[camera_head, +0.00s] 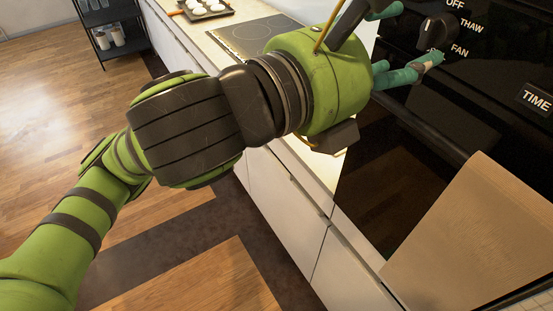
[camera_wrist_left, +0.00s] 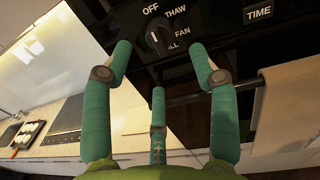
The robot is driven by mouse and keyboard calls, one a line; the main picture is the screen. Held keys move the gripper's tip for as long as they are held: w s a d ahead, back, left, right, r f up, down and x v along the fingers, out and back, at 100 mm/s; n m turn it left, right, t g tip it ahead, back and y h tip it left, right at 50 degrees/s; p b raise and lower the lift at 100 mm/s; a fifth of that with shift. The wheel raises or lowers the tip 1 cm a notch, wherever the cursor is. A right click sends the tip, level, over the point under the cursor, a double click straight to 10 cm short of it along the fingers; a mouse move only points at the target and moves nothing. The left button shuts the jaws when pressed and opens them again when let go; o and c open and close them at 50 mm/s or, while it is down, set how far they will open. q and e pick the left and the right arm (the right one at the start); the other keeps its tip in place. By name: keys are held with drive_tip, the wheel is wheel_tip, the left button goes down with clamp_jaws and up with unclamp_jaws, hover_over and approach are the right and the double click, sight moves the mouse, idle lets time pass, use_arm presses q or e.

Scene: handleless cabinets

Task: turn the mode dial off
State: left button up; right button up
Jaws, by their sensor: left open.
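The mode dial (camera_head: 436,34) is a dark round knob on the black oven panel, with white labels OFF, THAW and FAN around it. It also shows in the left wrist view (camera_wrist_left: 158,38), with a small pale mark on its face; I cannot tell exactly which label the mark meets. My left gripper (camera_head: 405,42) has its teal fingers spread in front of the panel, close to the dial. In the left wrist view the open fingers (camera_wrist_left: 161,62) stand below and to either side of the dial, with nothing between them. My right gripper is not in view.
A tan cloth-like sheet (camera_head: 480,240) hangs on the oven's front at the right. A TIME label (camera_head: 537,98) is right of the dial. A cooktop (camera_head: 255,38) and a tray of white items (camera_head: 205,10) lie on the counter. A dark shelf rack (camera_head: 112,30) stands behind.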

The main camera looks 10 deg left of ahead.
use_arm(q)
drive_tip(key=w+a+f+n+y, duration=0.2)
drive_tip(key=a+f+n, duration=0.2)
drive_tip(key=f+n, duration=0.4)
drive_tip(key=w+a+f+n+y, duration=0.2)
drive_tip(key=a+f+n+y, duration=0.1)
drive_tip(key=f+n, duration=0.5)
drive_tip(key=w+a+f+n+y, duration=0.2)
drive_tip(key=a+f+n, duration=0.3)
drive_tip(key=f+n, duration=0.3)
drive_tip(key=shift+w+f+n+g, duration=0.2)
drive_tip(key=shift+n+g, duration=0.1)
drive_tip(key=shift+n, duration=0.3)
drive_tip(key=shift+a, duration=0.1)
